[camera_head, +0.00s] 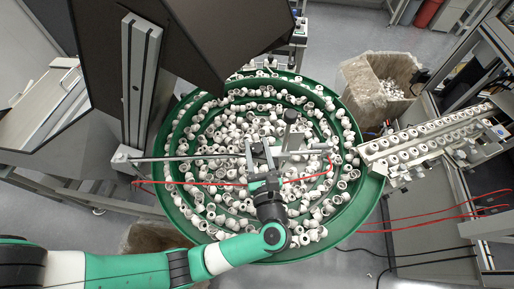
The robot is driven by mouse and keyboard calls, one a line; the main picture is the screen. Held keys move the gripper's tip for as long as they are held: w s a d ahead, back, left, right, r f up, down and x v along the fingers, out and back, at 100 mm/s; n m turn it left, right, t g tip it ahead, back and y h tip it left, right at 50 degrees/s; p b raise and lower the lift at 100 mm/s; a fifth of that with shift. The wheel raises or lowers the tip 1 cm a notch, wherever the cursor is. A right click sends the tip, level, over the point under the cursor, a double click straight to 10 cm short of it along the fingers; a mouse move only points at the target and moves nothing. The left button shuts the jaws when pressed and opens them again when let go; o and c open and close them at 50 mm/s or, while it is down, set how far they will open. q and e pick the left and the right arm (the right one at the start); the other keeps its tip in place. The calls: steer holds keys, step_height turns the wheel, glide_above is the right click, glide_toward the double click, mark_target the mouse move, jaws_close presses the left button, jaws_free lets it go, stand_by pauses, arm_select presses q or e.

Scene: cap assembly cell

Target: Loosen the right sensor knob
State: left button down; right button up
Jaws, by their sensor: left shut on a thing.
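My left gripper (259,147) reaches in from the lower left over the green bowl. Its two fingers point toward the back, at the metal sensor bar (200,157) that crosses above the bowl. They are shut on a small part at the bar, which appears to be the right sensor knob; the fingers hide most of it. Just right of the fingers, a grey bracket (292,139) sits on the bar with a dark grey round piece (291,116) behind it. A grey cylindrical sensor end (320,147) is at the bar's right. My right gripper is not in view.
The round green feeder bowl (346,207) is full of white caps. A red cable (205,184) runs across it near the gripper. A rail with rows of caps (425,133) leaves at the right. A large dark panel (195,35) stands at the back left.

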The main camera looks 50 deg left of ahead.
arm_select(q)
steer(key=shift+c, duration=2)
jaws_free()
steer(key=shift+a, duration=0.1)
steer(key=b+v, duration=0.2)
steer(key=v, duration=0.9)
steer(key=shift+s+d, duration=0.15)
steer(key=shift+d, duration=0.1)
steer(key=shift+r, duration=0.1)
